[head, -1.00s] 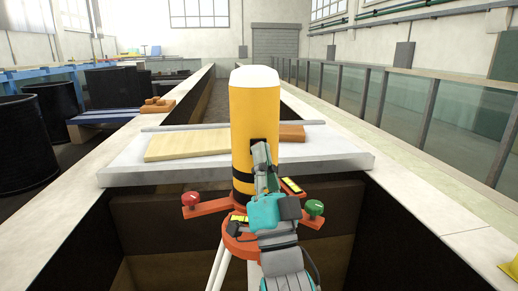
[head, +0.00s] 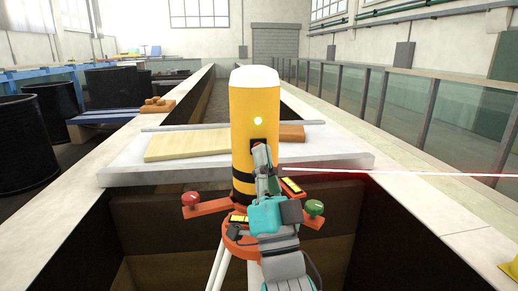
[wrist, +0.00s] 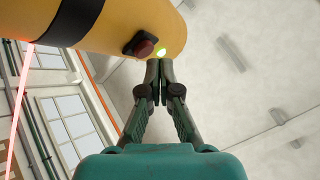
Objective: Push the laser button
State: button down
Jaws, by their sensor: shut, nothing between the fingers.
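The laser is a yellow upright cylinder (head: 255,105) with a white cap and black bands, on an orange base. Its red button (wrist: 145,47), in a black housing, shows in the wrist view; in the head view my gripper hides it. A red beam (head: 400,172) runs from the cylinder to the right. My gripper (wrist: 160,65) is shut and empty, its tips close beside the button; I cannot tell whether they touch it.
The orange base has a red knob (head: 190,199) at left and a green knob (head: 314,207) at right. Behind stands a white slab (head: 345,160) with a wooden board (head: 185,146) across the flume. Glass panels (head: 400,98) line the right side.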

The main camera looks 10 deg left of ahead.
jog(key=s+d, duration=0.1)
jog(key=s, duration=0.4)
jog(key=shift+s+d, duration=0.3)
jog(key=shift+s, duration=0.1)
dwell(0.4)
jog(key=s+d+f+n+g+h, duration=0.1)
jog(key=s+d+f+h, duration=0.2)
jog(key=f, duration=0.7)
jog(key=s+d+f+g+h, duration=0.1)
jog(key=s+d+f+g, duration=0.15)
jog(key=d+f, duration=0.55)
jog(key=s+d+f+n+g+h, duration=0.1)
jog(key=s+d+f, duration=0.15)
jog(key=f, duration=0.95)
jog(key=s+d+f+g+h, duration=0.1)
jog(key=s+d+f+g, duration=0.1)
jog(key=s, duration=0.7)
jog(key=s+d+f+g+h, duration=0.2)
jog(key=s+d+f, duration=0.2)
jog(key=s+f, duration=0.3)
jog(key=s+d+f+n+g+h, duration=0.1)
jog(key=s+f, duration=0.4)
jog(key=s, duration=0.8)
jog(key=shift+d+g+h, duration=0.45)
jog(key=shift+d+h, duration=0.15)
jog(key=shift+d, duration=0.5)
